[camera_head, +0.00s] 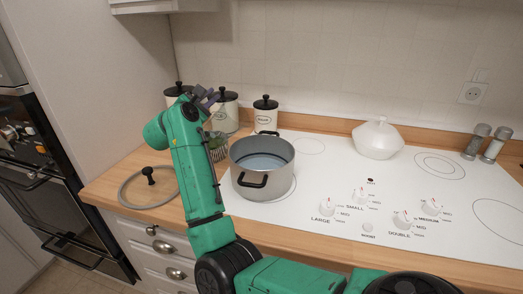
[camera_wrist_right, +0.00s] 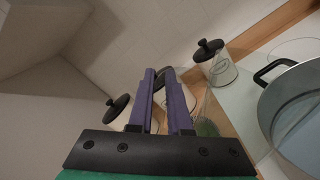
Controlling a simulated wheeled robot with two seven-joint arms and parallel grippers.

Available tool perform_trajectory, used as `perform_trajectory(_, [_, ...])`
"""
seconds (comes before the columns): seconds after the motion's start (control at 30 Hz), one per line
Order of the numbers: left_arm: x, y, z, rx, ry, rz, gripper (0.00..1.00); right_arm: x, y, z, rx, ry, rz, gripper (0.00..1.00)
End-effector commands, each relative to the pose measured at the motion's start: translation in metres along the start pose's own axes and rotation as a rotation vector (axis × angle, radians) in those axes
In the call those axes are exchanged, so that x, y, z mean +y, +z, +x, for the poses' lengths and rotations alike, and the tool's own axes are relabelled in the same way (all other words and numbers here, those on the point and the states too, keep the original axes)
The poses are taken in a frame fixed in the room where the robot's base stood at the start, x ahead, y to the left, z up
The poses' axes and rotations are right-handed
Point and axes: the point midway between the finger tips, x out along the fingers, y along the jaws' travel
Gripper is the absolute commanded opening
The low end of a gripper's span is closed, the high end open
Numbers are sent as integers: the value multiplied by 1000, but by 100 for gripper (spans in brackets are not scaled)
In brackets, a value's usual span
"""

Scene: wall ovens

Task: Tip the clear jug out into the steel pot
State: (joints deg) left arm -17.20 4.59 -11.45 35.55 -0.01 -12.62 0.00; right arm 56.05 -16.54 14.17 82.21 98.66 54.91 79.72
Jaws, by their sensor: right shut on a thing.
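The steel pot (camera_head: 284,181) stands on the white hob with its dark handles out and bluish water inside; part of it shows at the right edge of the right wrist view (camera_wrist_right: 269,108). My right gripper (camera_head: 208,97) is raised to the left of the pot and behind it, near the canisters. In the right wrist view its purple fingers (camera_wrist_right: 168,85) are shut on the clear jug, which is hard to make out. A see-through greenish shape, seemingly the jug (camera_wrist_right: 208,112), shows beside the fingers; it is partly hidden by my arm in the head view (camera_head: 217,148). My left gripper is out of view.
A round glass lid (camera_head: 138,186) with a black knob lies on the wooden counter left of the pot. Several white canisters (camera_head: 265,116) with black lids stand behind. A white lidded dish (camera_head: 377,141) and two shakers (camera_head: 485,143) stand farther right. The hob's middle is clear.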

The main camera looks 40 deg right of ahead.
Motion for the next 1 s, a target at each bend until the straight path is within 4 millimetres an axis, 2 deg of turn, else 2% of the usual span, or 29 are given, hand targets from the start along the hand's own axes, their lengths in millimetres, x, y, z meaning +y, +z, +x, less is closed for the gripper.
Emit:
perform_trajectory(0.03, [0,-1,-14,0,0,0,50,11,-3,-1,7,2,-87,0])
perform_trajectory(0.07, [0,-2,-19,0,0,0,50,14,-7,0,10,2,-144,0])
perform_trajectory(0.1, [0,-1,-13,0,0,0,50,8,-19,0,10,2,-186,0])
perform_trajectory(0.4, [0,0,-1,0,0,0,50,1,-73,0,20,1,-465,0])
perform_trajectory(0.63, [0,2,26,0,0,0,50,-18,-111,0,25,0,-624,0])
perform_trajectory(0.87, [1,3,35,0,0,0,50,-15,-122,0,30,-2,-785,0])
perform_trajectory(1.0, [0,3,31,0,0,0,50,-7,-116,0,31,-2,-807,0])
